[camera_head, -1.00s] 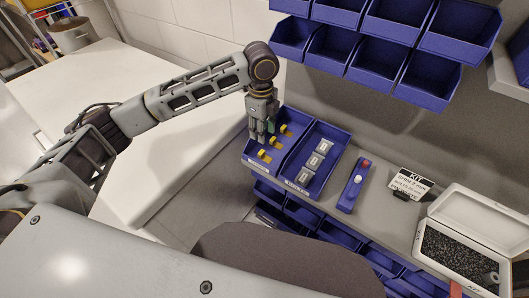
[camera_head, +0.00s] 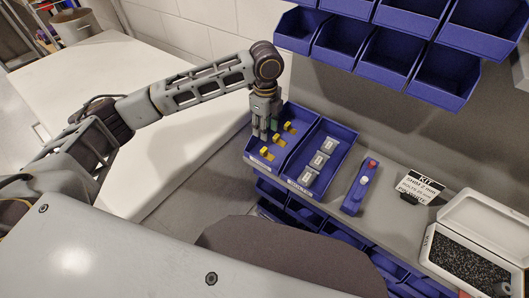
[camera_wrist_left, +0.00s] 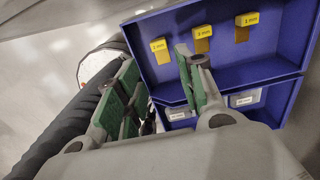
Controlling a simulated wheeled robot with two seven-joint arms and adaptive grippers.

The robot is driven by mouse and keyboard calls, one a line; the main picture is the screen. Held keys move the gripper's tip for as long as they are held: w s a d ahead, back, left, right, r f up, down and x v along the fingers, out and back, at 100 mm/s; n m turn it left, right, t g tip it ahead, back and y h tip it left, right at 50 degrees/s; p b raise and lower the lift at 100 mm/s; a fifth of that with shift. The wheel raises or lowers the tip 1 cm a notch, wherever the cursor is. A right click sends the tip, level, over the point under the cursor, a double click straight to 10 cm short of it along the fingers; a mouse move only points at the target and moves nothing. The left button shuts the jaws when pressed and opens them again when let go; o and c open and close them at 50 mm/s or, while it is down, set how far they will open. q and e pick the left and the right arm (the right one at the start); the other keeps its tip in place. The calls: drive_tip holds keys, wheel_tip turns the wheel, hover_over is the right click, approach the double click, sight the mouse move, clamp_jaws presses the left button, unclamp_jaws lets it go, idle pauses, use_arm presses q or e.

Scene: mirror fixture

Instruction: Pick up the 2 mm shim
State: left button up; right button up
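Three shims with yellow tags lie in a row in the left blue bin (camera_head: 250,150): a far one (camera_head: 291,127), a middle one (camera_head: 279,141) and a near one (camera_head: 266,153). In the left wrist view they are a left shim (camera_wrist_left: 159,48), a middle shim (camera_wrist_left: 202,34) and a right shim (camera_wrist_left: 246,22). The middle tag seems to read 3 mm; the others are too small to read surely. My left gripper (camera_head: 265,132) points down at the bin's left side. Its green-padded fingers are apart and empty in the left wrist view (camera_wrist_left: 155,85). My right gripper is not visible.
A second blue bin (camera_head: 338,148) with grey blocks stands right of the shim bin. Further right are a blue holder with red and white buttons (camera_head: 355,190), a KIT card (camera_head: 418,188) and an open white box (camera_head: 490,235). Blue bins (camera_head: 390,50) hang above.

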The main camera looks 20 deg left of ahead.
use_arm(q)
hover_over(265, 150)
wheel_tip(265, 150, down, 6)
drive_tip(key=shift+r, duration=0.2)
drive_tip(key=shift+f, duration=0.45)
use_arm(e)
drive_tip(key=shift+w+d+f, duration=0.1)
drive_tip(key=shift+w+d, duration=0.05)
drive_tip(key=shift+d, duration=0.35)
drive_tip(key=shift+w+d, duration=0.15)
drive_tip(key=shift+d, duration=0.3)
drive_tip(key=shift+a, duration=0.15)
